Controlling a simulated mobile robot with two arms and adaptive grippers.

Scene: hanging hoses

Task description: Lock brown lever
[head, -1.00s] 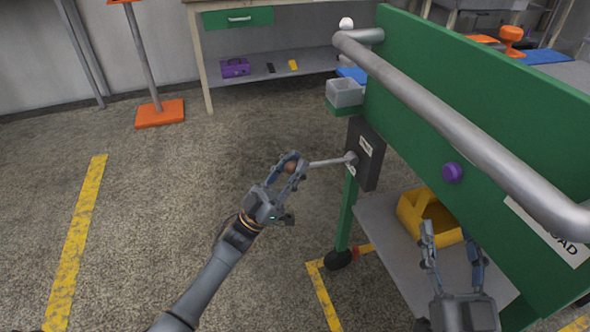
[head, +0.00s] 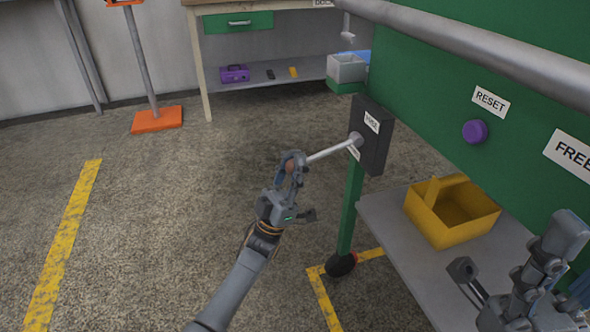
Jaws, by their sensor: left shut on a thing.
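The lever (head: 328,152) is a grey rod with a brown knob (head: 289,167) at its free end. It comes out of a dark box (head: 372,135) on the side of the green cart and points left and slightly down. My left gripper (head: 290,165) is shut on the brown knob, with its fingers around it and partly hiding it. My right gripper (head: 545,275) is at the lower right, in front of the cart's shelf.
The green cart panel (head: 425,95) carries a grey rail (head: 480,45), a purple button (head: 475,131) and labels reading RESET and FREE. A yellow tote (head: 450,212) stands on the lower shelf. A grey bin (head: 346,68) hangs at the panel's end. Floor on the left is open.

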